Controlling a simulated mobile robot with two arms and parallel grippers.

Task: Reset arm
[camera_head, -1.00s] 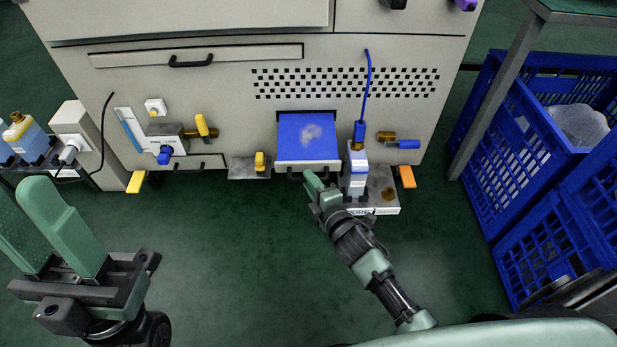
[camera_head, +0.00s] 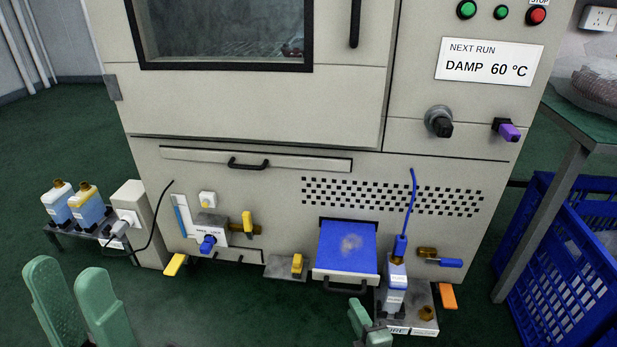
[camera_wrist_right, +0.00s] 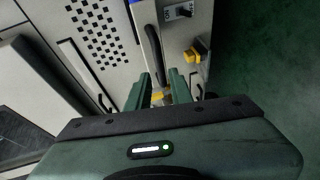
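My left gripper (camera_head: 75,300) is at the lower left of the head view, its two green fingers apart with nothing between them. My right gripper (camera_head: 366,322) is at the bottom, just below the open drawer (camera_head: 372,272) and left of the bottle at the machine. In the right wrist view my right gripper (camera_wrist_right: 163,85) has its fingers apart. A black bar handle (camera_wrist_right: 152,48) lies beyond the fingertips, and something yellow shows behind the gap. No held object is visible in either gripper.
The grey machine (camera_head: 250,105) fills the middle, with a bottle (camera_head: 396,285) and blue hose at its front. Bottles (camera_head: 88,205) stand on a low rack at left. Blue crates (camera_head: 560,285) and a table leg are at right. Green floor is open in front.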

